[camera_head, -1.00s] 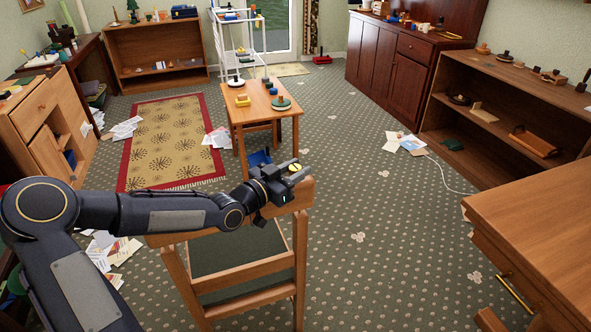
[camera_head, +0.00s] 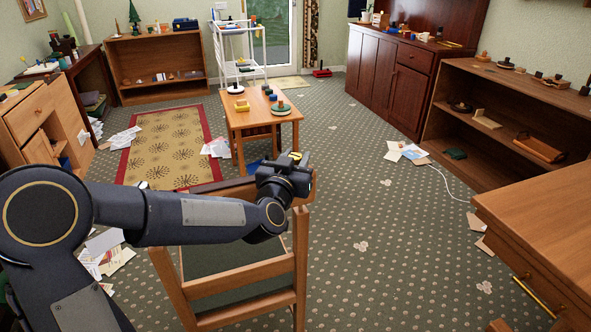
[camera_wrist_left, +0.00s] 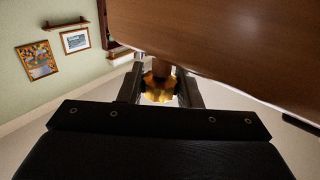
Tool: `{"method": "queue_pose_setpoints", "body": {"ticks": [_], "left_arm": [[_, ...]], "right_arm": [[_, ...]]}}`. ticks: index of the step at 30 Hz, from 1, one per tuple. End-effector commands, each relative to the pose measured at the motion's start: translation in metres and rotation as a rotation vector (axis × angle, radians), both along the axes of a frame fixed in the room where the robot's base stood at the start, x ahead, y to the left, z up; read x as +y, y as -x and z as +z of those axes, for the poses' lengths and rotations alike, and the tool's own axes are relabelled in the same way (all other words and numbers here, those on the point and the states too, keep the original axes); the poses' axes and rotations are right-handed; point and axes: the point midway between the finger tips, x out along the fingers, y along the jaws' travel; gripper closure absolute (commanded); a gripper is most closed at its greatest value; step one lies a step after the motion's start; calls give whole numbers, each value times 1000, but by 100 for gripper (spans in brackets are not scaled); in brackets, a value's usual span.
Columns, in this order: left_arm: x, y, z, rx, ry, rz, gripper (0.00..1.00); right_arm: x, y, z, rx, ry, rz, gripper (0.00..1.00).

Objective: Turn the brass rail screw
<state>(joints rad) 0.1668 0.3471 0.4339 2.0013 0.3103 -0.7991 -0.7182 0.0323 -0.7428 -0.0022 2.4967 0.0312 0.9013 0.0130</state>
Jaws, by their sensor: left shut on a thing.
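The wooden chair (camera_head: 228,298) with a green seat stands in front of me. The brass rail screw (camera_wrist_left: 158,92) is at its top rail (camera_wrist_left: 230,50), which fills the upper right of the left wrist view. My left gripper (camera_wrist_left: 160,90) is shut on the screw, with one finger on each side of it. In the head view the gripper (camera_head: 291,163) is at the right end of the rail, and a bit of brass shows at its tips. The gripper body hides part of the rail end. My right gripper is not in view.
A low wooden table (camera_head: 262,118) with small items stands beyond the chair. A wooden desk (camera_head: 535,205) is at the right, and a low cabinet (camera_head: 40,120) is at the left. Papers (camera_head: 105,255) lie on the carpet. Open floor lies right of the chair.

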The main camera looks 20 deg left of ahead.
Motion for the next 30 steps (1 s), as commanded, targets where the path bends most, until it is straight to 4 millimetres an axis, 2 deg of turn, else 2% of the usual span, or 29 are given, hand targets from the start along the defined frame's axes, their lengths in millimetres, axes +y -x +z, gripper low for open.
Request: {"method": "queue_pose_setpoints", "body": {"ticks": [1,14,30], "left_arm": [[-5,0,1,0,-1,38,92],[-3,-1,3,4,-2,451,92],[-2,-1,4,-1,2,967,92]], "right_arm": [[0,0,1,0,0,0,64],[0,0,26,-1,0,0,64],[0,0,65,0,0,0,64]]}}
